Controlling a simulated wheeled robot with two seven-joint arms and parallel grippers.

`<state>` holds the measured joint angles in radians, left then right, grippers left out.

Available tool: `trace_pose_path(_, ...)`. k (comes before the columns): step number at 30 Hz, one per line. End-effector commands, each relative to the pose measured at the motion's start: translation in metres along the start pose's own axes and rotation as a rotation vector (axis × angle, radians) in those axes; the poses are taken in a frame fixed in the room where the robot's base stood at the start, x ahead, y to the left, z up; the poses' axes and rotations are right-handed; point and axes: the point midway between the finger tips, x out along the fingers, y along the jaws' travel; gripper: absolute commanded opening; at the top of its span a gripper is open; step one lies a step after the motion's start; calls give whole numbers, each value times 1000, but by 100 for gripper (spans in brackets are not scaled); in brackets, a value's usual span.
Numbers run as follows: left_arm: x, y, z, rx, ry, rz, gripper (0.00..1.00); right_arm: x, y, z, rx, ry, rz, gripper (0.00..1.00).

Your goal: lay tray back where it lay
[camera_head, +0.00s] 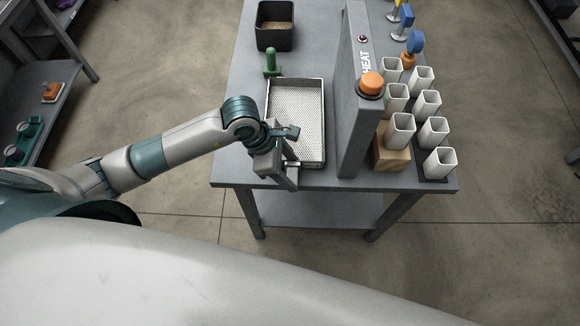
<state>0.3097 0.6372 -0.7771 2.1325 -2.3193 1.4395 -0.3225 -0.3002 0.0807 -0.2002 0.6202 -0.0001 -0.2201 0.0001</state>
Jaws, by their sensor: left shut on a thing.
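The tray (302,105) is a shallow, light metal tray with a perforated-looking floor. It is over the left part of the grey table, just left of the upright HEAT panel. My left gripper (292,166) is at the tray's near end, shut on it there. The jaws partly cover the tray's near left corner. I cannot tell whether the tray touches the table top. My right gripper does not show.
The grey table (240,100) carries a black bin (275,27), a green-handled thing (271,62) by the tray's far left corner, and the HEAT panel (354,120) with an orange knob (370,84). Several white square cups (440,163) stand to the right.

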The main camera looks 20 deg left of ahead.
Motion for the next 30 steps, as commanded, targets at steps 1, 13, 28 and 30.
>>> trace_pose_path(1, 0, 0, 0, 1, -1, 0, 21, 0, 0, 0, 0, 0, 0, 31)
trace_pose_path(13, 0, 0, 0, -1, 1, -2, 75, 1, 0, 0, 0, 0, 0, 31)
trace_pose_path(28, -37, 1, 0, 1, -1, 3, 75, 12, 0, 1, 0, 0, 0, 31)
trace_pose_path(30, -49, 1, -1, 2, 0, 3, 75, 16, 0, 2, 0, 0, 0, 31)
